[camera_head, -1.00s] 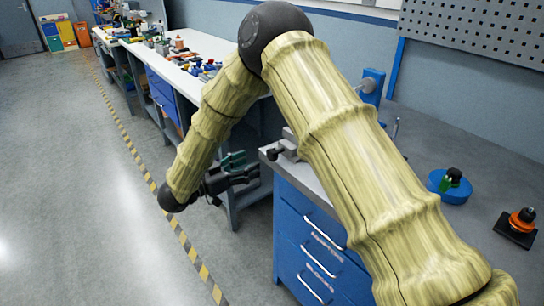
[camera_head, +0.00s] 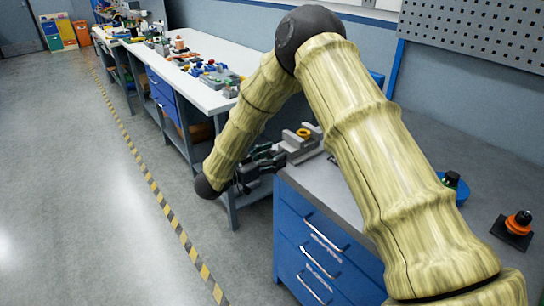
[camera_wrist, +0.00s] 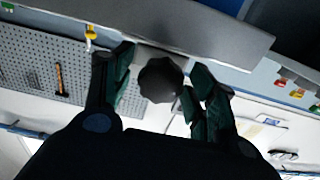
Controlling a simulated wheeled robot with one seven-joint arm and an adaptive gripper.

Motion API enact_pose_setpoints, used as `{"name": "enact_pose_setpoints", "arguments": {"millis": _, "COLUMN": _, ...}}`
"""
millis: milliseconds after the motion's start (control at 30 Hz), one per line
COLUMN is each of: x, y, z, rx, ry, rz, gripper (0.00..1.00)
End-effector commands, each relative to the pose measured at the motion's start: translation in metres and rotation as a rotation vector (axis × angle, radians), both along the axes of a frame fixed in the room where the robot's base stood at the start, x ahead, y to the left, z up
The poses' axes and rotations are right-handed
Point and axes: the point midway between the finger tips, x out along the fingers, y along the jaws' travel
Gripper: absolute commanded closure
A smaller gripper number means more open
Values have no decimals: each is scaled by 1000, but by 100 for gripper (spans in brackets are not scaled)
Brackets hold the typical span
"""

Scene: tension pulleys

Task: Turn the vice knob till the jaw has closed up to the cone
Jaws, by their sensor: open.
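The grey vice (camera_head: 299,149) sits at the near left corner of the grey bench top. A small yellow round piece (camera_head: 303,133) shows at the vice; I cannot tell its full shape or its gap to the jaw. The dark faceted vice knob (camera_wrist: 160,80) faces the wrist camera. My gripper (camera_head: 268,163) is beside the bench corner, at the knob end of the vice. In the wrist view my gripper (camera_wrist: 162,60) is open, its green fingers on either side of the knob, with gaps showing. The head view does not show the knob clearly.
My arm hides part of the bench. A blue round base (camera_head: 455,187) and an orange and black piece (camera_head: 517,224) stand on its right. Blue drawers (camera_head: 318,255) are below. A white bench (camera_head: 205,95) with several parts stands behind. The floor at left is clear.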

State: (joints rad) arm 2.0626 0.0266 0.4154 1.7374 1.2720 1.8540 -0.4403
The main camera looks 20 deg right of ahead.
Motion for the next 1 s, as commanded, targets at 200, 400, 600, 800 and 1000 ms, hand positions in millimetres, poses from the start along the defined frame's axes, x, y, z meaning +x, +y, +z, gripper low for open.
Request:
{"name": "enact_pose_setpoints", "arguments": {"millis": 200, "x": 0, "y": 0, "z": 0, "rx": 0, "ry": 0, "rz": 0, "gripper": 64}}
{"name": "enact_pose_setpoints", "arguments": {"millis": 400, "x": 0, "y": 0, "z": 0, "rx": 0, "ry": 0, "rz": 0, "gripper": 88}}
{"name": "enact_pose_setpoints", "arguments": {"millis": 600, "x": 0, "y": 0, "z": -1, "rx": 20, "ry": -55, "rz": 1, "gripper": 88}}
{"name": "enact_pose_setpoints", "arguments": {"millis": 800, "x": 0, "y": 0, "z": 0, "rx": 46, "ry": -126, "rz": 1, "gripper": 88}}
{"name": "enact_pose_setpoints", "arguments": {"millis": 1000, "x": 0, "y": 0, "z": 1, "rx": 48, "ry": -132, "rz": 1, "gripper": 88}}
